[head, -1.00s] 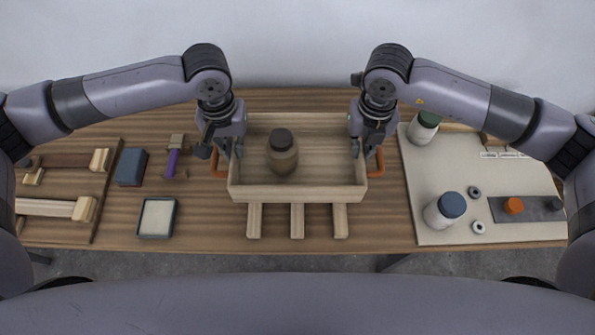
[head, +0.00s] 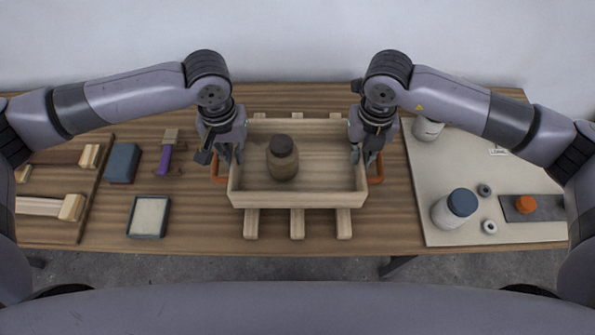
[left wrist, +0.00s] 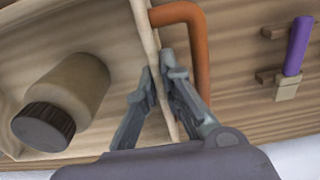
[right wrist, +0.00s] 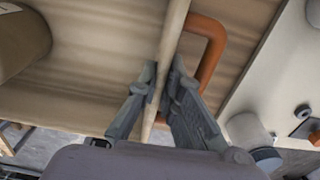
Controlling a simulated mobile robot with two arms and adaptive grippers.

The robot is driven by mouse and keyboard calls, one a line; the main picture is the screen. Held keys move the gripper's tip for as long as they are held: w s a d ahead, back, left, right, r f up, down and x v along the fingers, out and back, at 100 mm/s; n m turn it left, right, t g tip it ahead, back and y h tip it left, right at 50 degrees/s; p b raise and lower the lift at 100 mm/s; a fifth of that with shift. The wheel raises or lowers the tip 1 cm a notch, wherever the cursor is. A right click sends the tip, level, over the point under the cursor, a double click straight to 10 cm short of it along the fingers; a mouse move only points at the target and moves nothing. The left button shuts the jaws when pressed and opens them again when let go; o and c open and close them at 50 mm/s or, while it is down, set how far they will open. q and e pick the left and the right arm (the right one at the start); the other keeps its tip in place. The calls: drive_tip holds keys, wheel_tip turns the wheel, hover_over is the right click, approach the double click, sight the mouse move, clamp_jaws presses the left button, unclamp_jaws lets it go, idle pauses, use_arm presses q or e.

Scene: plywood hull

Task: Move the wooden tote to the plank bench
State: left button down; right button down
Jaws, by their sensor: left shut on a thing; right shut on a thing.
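The wooden tote (head: 298,199) is an open pale box with orange handles at both ends. It is level over three pale slats on a wood-topped bench (head: 200,228); I cannot tell whether it touches the slats. A brown jar (head: 283,163) with a dark lid stands inside it. My left gripper (head: 231,158) is shut on the tote's left wall, beside the orange handle (left wrist: 192,40). My right gripper (head: 362,152) is shut on the right wall, beside the other handle (right wrist: 208,62). Both wrist views show the fingers on either side of the wall.
Left of the tote lie a blue block (head: 123,162), a purple-handled tool (head: 165,158), a blue-rimmed tray (head: 147,217) and a rack of wooden pieces (head: 60,207). On the right, a pale board (head: 430,180) holds a blue-lidded jar (head: 455,208), rings and an orange knob (head: 525,204).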

use_arm(q)
drive_tip(key=c, duration=1.8)
unclamp_jaws()
use_arm(e)
drive_tip(key=c, duration=1.8)
unclamp_jaws()
use_arm(q)
drive_tip(key=shift+o, duration=0.2)
use_arm(e)
drive_tip(key=shift+o, duration=0.2)
use_arm(q)
drive_tip(key=shift+r, duration=0.1)
use_arm(e)
drive_tip(key=shift+r, duration=0.3)
use_arm(q)
wheel_tip(320, 180, up, 12)
use_arm(e)
wheel_tip(320, 180, up, 11)
drive_tip(key=shift+r, duration=0.15)
